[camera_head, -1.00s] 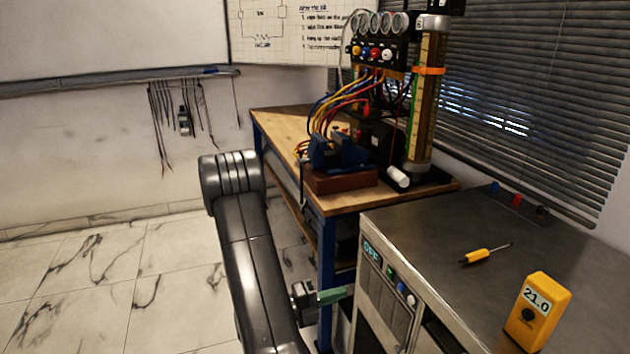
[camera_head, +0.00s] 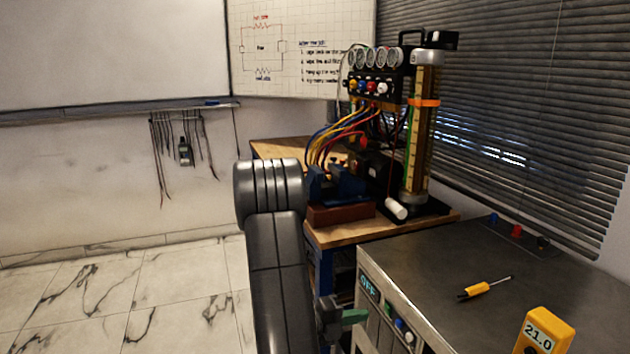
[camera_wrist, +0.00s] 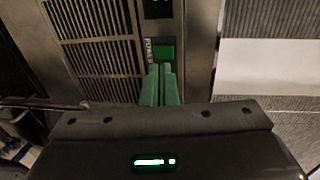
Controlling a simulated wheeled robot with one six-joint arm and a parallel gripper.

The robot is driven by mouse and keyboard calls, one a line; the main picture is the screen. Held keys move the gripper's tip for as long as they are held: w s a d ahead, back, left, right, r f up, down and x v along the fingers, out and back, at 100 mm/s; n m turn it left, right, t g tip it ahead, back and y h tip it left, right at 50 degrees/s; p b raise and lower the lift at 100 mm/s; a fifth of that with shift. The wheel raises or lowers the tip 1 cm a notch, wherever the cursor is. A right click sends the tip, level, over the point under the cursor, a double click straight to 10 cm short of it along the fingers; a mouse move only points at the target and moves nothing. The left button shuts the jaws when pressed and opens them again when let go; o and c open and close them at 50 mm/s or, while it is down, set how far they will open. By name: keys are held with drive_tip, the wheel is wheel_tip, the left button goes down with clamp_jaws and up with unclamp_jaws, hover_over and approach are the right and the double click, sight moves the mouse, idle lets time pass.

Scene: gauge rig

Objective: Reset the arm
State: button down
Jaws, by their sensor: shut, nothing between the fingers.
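My gripper (camera_head: 354,316) is at the front left corner of the grey metal cabinet (camera_head: 470,270) in the head view, low beside its control panel. In the wrist view its green fingers (camera_wrist: 160,82) are together with nothing between them. They point at a green button (camera_wrist: 164,51) by a "POWER" label on the cabinet's front panel. Whether the fingertips touch the panel I cannot tell. A display reading "OFF" (camera_head: 368,287) shows on the panel in the head view. My dark arm rises left of the cabinet.
A wooden bench (camera_head: 345,234) behind holds a gauge rig (camera_head: 378,85), cables and a blue vise (camera_head: 335,182). A yellow screwdriver (camera_head: 480,289) and a yellow meter (camera_head: 546,335) reading 21.0 are on the cabinet top. Marble floor (camera_head: 150,300) at left is clear.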

drive_tip(key=shift+v, duration=0.85)
drive_tip(key=shift+r, duration=0.15)
